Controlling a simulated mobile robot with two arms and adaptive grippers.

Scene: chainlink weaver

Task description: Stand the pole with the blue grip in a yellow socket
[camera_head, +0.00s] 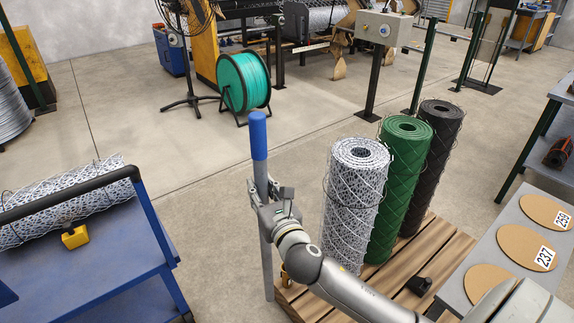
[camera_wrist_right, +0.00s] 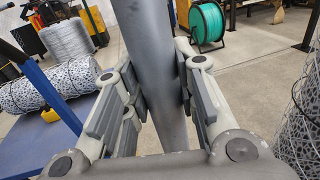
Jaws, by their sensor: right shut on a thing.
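The pole (camera_head: 266,245) is grey with a blue grip (camera_head: 258,136) at its top. It stands near upright, and its lower end is beside the left edge of the wooden pallet. My right gripper (camera_head: 265,196) is shut on the grey shaft below the blue grip. In the right wrist view the shaft (camera_wrist_right: 152,60) passes between both fingers. A small yellow-orange piece (camera_head: 284,276) shows at the pallet's left corner, right of the pole; I cannot tell whether it is a socket. My left gripper is not in view.
White, green (camera_head: 400,180) and dark mesh rolls stand on the pallet (camera_head: 440,252), right of the pole. A blue cart (camera_head: 90,265) at left bears a mesh roll and a small yellow block (camera_head: 75,237). A green reel (camera_head: 244,82) stands behind. Floor left of the pole is clear.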

